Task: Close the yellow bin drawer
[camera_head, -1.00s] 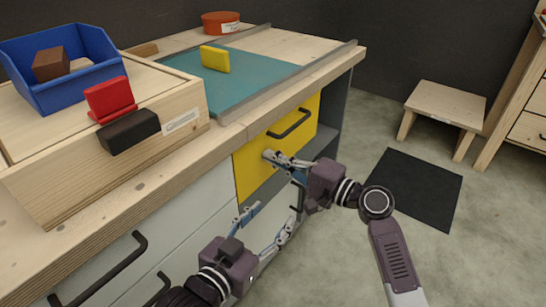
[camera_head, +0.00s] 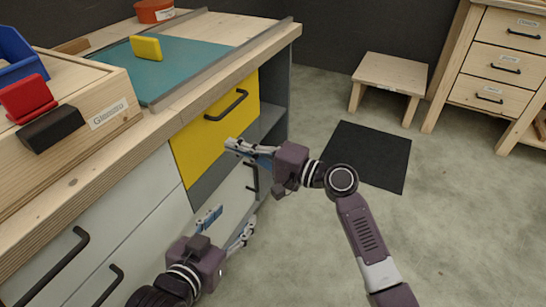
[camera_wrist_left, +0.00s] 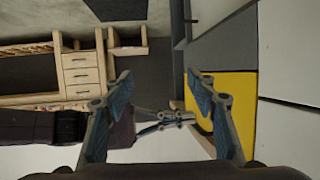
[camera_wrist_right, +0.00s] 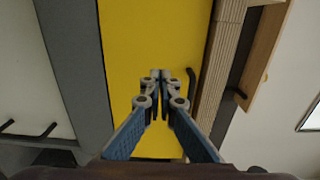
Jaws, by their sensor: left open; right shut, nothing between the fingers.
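The yellow bin drawer (camera_head: 212,130) is in the workbench front below the worktop and has a dark bar handle (camera_head: 228,106). Its front looks about flush with the cabinet. My right gripper (camera_head: 232,146) is shut and empty, in front of the drawer's lower part. In the right wrist view the yellow front (camera_wrist_right: 130,60) fills the middle, with my fingertips (camera_wrist_right: 160,78) pointing at it; contact cannot be told. My left gripper (camera_head: 230,224) is open and empty, low before the white fronts. The left wrist view shows the yellow front (camera_wrist_left: 235,95) at right.
White drawers (camera_head: 90,235) with dark handles lie left of the yellow one. A small wooden stool (camera_head: 392,72) and a dark mat (camera_head: 365,155) are on the floor to the right. A wooden drawer unit (camera_head: 495,65) stands behind. The floor at lower right is clear.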

